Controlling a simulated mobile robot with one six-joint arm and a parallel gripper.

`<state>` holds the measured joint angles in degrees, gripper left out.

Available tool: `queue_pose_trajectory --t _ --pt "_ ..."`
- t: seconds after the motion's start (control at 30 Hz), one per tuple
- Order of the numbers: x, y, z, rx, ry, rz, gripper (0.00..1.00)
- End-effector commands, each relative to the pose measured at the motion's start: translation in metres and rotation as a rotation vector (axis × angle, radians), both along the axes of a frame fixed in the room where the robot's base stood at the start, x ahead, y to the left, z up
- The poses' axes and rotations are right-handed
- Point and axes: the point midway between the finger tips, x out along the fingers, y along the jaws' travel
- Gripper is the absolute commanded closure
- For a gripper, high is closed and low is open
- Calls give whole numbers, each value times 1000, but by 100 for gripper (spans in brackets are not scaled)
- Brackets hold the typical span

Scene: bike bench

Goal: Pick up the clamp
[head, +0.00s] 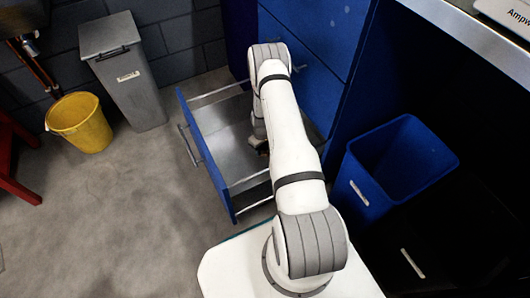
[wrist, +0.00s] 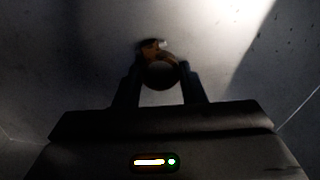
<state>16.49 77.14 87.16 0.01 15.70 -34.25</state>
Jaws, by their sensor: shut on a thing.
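The clamp (wrist: 160,68) shows in the wrist view as a small dark ring with an orange-brown part at its top. My gripper (wrist: 162,82) is shut on it, with one dark finger on each side of the ring. In the head view my arm reaches into an open blue drawer (head: 207,163) with a bare metal inside. My gripper (head: 262,146) is low in the drawer there, mostly hidden by my arm. The clamp cannot be made out clearly in the head view. Whether it touches the drawer floor cannot be told.
The drawer's walls surround my gripper, and the blue cabinet (head: 322,35) rises behind it. A blue bin (head: 372,185) stands to the right. A grey lidded bin (head: 130,90) and a yellow bucket (head: 80,122) stand at the left. The floor (head: 110,220) in front is clear.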

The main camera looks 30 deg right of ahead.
Motion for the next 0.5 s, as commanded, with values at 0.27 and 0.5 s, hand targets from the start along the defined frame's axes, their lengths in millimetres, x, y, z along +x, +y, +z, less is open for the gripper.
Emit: queue_pose_trajectory --t 0.27,0.5 --pt "0 0 0 0 0 0 86" --pt "1 0 23 0 -2 0 86"
